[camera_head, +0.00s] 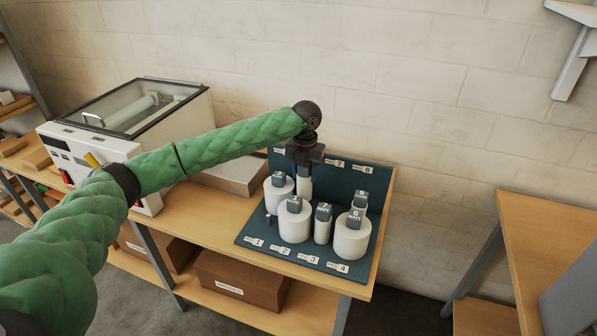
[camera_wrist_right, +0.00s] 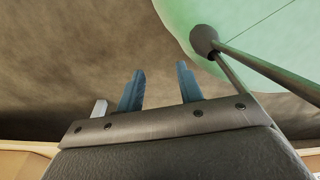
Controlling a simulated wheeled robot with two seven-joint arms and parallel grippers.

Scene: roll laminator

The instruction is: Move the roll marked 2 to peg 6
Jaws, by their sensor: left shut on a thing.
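My left gripper (camera_head: 304,163) reaches over the back row of the blue pegboard (camera_head: 379,183) in the head view. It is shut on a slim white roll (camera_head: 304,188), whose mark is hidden. I cannot tell whether this roll stands clear of the board. A wide white roll (camera_head: 294,226) stands at peg 2, a slim roll (camera_head: 322,231) at peg 3 and a wide roll tagged 6 (camera_head: 350,240) at peg 4. Peg 1 (camera_head: 267,221) is bare. The peg 6 label is hidden behind my gripper. My right gripper (camera_wrist_right: 160,88) is open and empty in the right wrist view.
Two more rolls stand behind the front row, left (camera_head: 279,194) and right (camera_head: 360,201). The laminator (camera_head: 115,130) is on the table's left, with a flat box (camera_head: 232,175) between it and the board. A wooden table (camera_head: 550,230) is at right.

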